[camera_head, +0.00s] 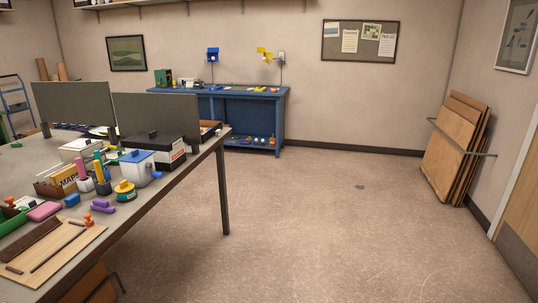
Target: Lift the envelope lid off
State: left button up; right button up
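No lid can be told for certain as the envelope lid. On the desk (203,158) at the left stand several boxes that look lidded. One is a box with a dark top and a white front with a red mark (160,148). In front of it is a pale box with a blue top and a dark knob (137,167). A whitish box (77,149) stands further left and back. A brown tray (45,189) holds upright cards or envelopes marked "MAPS" (63,180). Neither of my grippers shows in the head view.
Pen cups (103,186), a yellow-and-teal round item (124,193), a purple item (103,206) and a wooden board (58,250) crowd the desk. Grey panels (157,117) stand behind. A blue workbench (229,106) is at the back wall; boards (452,148) lean right.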

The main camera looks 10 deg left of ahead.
aim_at(154, 140)
jog(key=i, duration=0.85)
jog(key=i+l, duration=0.1)
jog(key=i, duration=0.75)
